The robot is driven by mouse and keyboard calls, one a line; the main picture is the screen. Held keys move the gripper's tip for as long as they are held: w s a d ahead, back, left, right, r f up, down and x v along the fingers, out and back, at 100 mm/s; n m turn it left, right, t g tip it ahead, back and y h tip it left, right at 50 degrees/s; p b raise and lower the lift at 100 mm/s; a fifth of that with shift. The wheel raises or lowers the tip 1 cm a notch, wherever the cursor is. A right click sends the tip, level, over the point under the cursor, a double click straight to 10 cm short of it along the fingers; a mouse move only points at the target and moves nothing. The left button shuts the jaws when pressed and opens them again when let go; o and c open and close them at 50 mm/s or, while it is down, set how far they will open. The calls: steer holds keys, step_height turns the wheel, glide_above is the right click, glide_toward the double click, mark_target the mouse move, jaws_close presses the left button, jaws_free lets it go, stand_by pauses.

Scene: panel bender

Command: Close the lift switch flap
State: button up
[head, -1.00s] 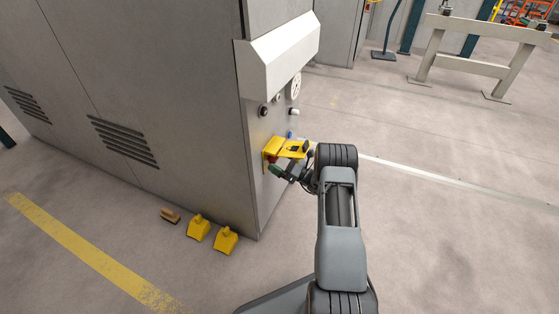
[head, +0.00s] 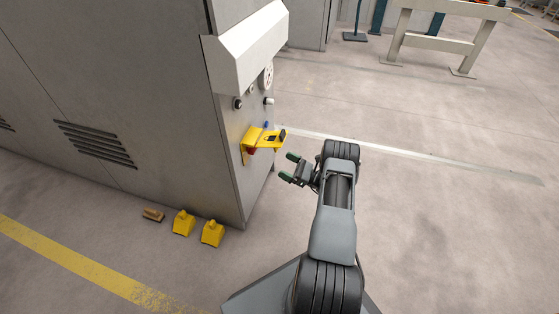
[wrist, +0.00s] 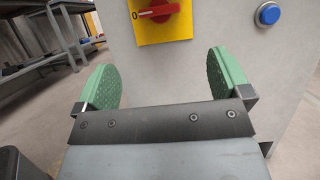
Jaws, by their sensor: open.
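The yellow lift switch flap (head: 263,136) stands out from the side of the grey cabinet in the head view, raised and open, with a black part on its outer end. Under it the red switch (head: 251,150) is exposed. In the wrist view the red rotary switch (wrist: 158,11) sits on its yellow plate (wrist: 178,28), with a "0" at its left; the flap itself is not visible there. My gripper (head: 289,167) is open and empty, below and right of the flap, apart from it. Its green-padded fingers also frame the wrist view (wrist: 164,80).
A blue button (wrist: 267,14) is right of the switch. Black and white knobs (head: 238,103) and a sloped white hood (head: 247,47) are above the flap. Two yellow pedals (head: 212,233) and a brush-like block (head: 153,215) lie at the cabinet's foot.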

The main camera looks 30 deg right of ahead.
steer(key=shift+s+d+f, duration=0.15)
steer(key=shift+s+d, duration=0.05)
steer(key=shift+s, duration=0.05)
